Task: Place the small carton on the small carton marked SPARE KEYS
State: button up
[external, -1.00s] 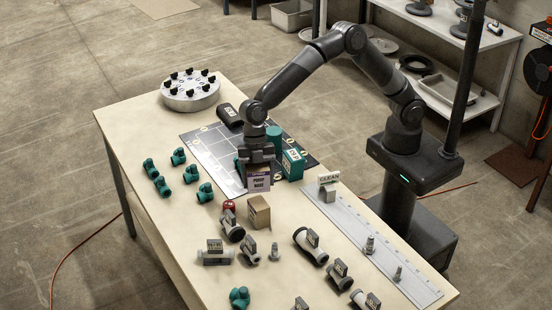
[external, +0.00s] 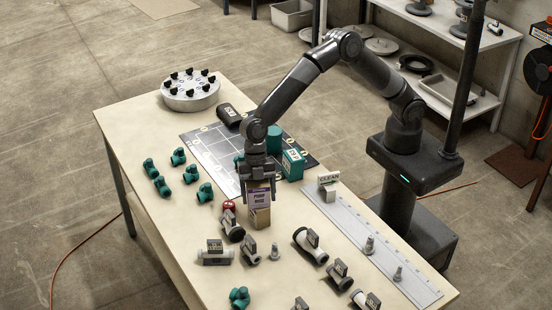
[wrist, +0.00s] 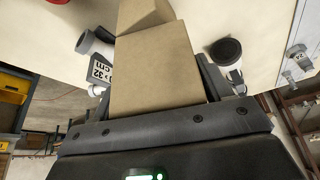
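The small carton (external: 260,196), brown with a purple and white label that seems to read PUMP something, is between the fingers of my gripper (external: 260,191). In the wrist view the held carton (wrist: 158,75) fills the space between the fingers. Another small brown carton (external: 260,217) stands on the table directly below it. Its top is mostly hidden, and I cannot read any SPARE KEYS marking. In the wrist view this lower carton (wrist: 142,12) shows past the held one, turned at a slight angle. I cannot tell whether the two touch.
A red round item (external: 229,206) and a labelled black-and-white pipe fitting (external: 232,227) lie close left of the lower carton. A green box (external: 292,164) stands behind right. A long grey ruler strip (external: 372,245) runs along the right edge. Teal fittings (external: 162,187) lie left.

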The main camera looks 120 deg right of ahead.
jog(key=shift+o, duration=1.4)
jog(key=shift+r, duration=0.1)
jog(key=v, duration=1.2)
jog(key=s+a+r+m+h, duration=0.1)
jog(key=s+r+m+h, duration=0.15)
jog(key=s+r, duration=0.5)
jog(key=s+r+m+t+h, duration=0.15)
jog(key=s+m, duration=0.25)
jog(key=s, duration=0.8)
jog(key=s+r+m+t, duration=0.1)
jog(key=s+r+m, duration=0.15)
jog(key=s, duration=0.95)
jog(key=s+d+f+m, duration=0.1)
jog(key=s+f+m, duration=0.1)
jog(key=s, duration=0.3)
jog(key=s+d+f+m+t, duration=0.1)
jog(key=s+f+m, duration=0.1)
jog(key=s, duration=0.4)
jog(key=shift+d+m, duration=0.25)
jog(key=shift+m, duration=0.05)
